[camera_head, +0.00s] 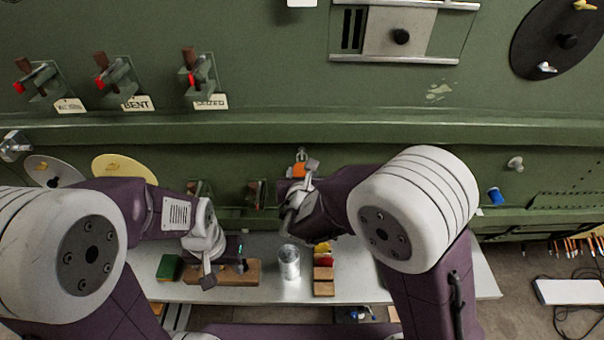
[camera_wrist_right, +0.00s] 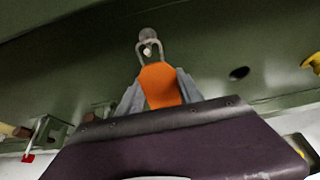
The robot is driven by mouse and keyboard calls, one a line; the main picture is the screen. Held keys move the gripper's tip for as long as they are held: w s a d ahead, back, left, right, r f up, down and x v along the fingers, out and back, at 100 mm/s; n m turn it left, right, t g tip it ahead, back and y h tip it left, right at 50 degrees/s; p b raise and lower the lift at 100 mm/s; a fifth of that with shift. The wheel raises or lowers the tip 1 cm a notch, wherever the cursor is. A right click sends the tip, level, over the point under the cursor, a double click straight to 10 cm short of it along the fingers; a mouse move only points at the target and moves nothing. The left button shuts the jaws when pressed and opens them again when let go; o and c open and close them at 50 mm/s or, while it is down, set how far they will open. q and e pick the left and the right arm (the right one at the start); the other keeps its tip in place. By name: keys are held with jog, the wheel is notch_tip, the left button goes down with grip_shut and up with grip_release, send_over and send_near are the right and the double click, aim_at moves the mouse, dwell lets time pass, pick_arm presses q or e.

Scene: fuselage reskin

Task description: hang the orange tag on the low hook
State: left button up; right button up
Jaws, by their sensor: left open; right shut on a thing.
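The orange tag (camera_head: 298,170) is held up against the green fuselage wall, near the middle of the head view. My right gripper (camera_head: 303,178) is shut on it. In the right wrist view the tag (camera_wrist_right: 160,85) sits between the two grey fingers, its wire loop (camera_wrist_right: 139,52) pointing up. The loop overlaps a small hook (camera_wrist_right: 147,35) on the wall, and the hook's pale tip shows inside the loop's outline. I cannot tell whether the loop is around the hook or in front of it. My left gripper (camera_head: 224,268) is open above the bench, beside a wooden block.
The bench (camera_head: 455,270) holds a metal can (camera_head: 289,262), a wooden block (camera_head: 238,274), a green block (camera_head: 169,267) and small coloured blocks (camera_head: 323,272). Several red-handled brackets (camera_head: 198,75) stick out of the wall at upper left. A blue knob (camera_head: 496,196) is at right.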

jog(key=o, duration=1.4)
jog(key=b+v, duration=0.1)
jog(key=v, duration=0.8)
